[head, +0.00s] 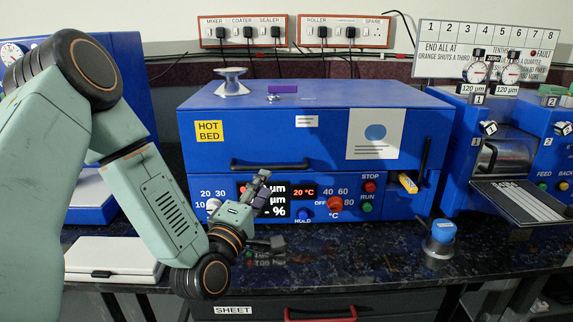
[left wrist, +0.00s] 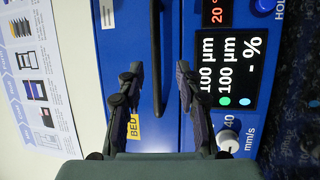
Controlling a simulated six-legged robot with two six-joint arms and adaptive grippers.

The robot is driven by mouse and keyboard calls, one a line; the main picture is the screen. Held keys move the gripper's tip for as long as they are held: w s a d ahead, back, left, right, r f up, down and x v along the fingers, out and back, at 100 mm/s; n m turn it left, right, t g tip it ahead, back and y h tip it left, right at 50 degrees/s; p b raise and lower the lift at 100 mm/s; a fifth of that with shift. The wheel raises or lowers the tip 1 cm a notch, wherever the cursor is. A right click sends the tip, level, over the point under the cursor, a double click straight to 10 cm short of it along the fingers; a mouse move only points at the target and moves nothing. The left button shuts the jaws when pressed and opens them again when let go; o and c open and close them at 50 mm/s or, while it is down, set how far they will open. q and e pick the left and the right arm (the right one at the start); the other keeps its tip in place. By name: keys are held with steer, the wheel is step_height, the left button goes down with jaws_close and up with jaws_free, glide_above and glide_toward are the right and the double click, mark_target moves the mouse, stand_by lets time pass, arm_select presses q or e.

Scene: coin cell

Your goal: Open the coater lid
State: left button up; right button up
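The coater (head: 340,180) is a wide blue box on the dark bench in the head view, with a yellow HOT BED label. Its lid (head: 290,135) is down, with a dark bar handle (head: 270,166) low on its front. My left gripper (head: 263,190) is in front of the coater, just below the handle and partly over the display. In the left wrist view, my left gripper (left wrist: 158,78) is open and empty, its fingers to either side of the handle (left wrist: 156,70) in the picture. I cannot tell how far off the handle is. My right gripper is not in view.
A metal spool (head: 232,85) and a small purple block (head: 283,89) are on the lid. A blue-capped jar (head: 442,235) stands front right, near the bench edge. A white case (head: 112,255) lies at the left. A blue machine (head: 500,150) stands to the right.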

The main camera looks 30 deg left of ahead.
mark_target(272, 169)
arm_select(q)
steer(key=shift+w+a+r, duration=0.25)
steer(key=shift+r, duration=0.1)
steer(key=b+x, duration=0.1)
steer(key=x, duration=0.4)
steer(key=shift+w, duration=0.4)
steer(key=shift+r, duration=0.15)
steer(key=shift+w, duration=0.3)
steer(key=shift+c, duration=1.2)
jaws_close()
